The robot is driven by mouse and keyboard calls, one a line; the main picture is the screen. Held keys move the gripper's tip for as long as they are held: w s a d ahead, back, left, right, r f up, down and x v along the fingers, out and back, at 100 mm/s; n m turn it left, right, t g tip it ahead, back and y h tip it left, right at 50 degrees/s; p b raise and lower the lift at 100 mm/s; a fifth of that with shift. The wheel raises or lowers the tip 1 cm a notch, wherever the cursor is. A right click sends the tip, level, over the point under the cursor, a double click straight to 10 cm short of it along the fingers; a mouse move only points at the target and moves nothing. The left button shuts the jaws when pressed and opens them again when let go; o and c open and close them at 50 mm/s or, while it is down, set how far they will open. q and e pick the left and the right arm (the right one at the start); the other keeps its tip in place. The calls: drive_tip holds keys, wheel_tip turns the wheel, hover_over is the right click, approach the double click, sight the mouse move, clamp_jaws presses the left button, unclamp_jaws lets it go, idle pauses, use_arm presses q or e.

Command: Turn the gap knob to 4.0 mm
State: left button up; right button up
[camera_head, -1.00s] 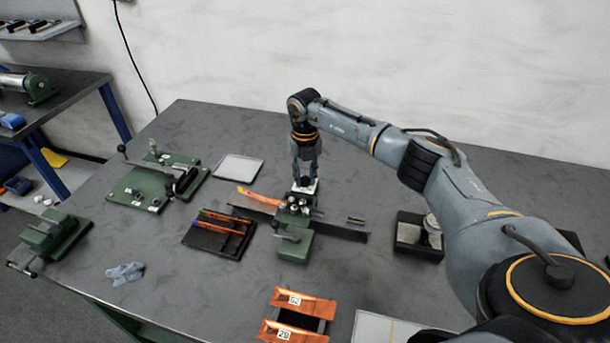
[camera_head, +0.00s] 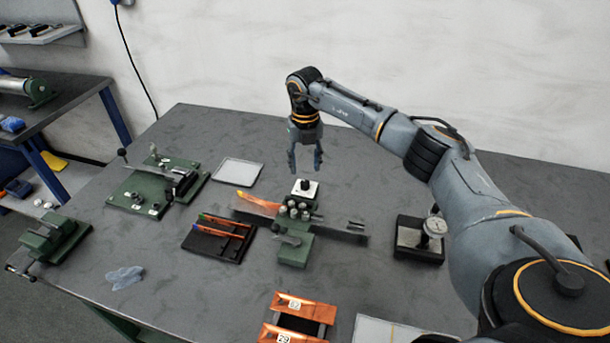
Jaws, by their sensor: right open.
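The gap knob (camera_head: 305,184) is a small black knob on a white dial plate (camera_head: 312,191) at the back of the green roller device (camera_head: 294,248) in the middle of the table. The dial's markings are too small to read. My right gripper (camera_head: 306,172) points down above the knob, its two fingers apart and empty. A gap shows between the fingertips and the knob. My left gripper is out of view.
A copper strip (camera_head: 257,203) lies left of the roller device. A black tray with orange tools (camera_head: 218,240), a green lever machine (camera_head: 150,190), a flat grey tray (camera_head: 237,172) and a dial gauge (camera_head: 434,227) stand around.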

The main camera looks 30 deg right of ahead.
sight(305, 182)
wheel_tip(305, 182, up, 6)
drive_tip(key=shift+r, duration=0.1)
idle(0.6)
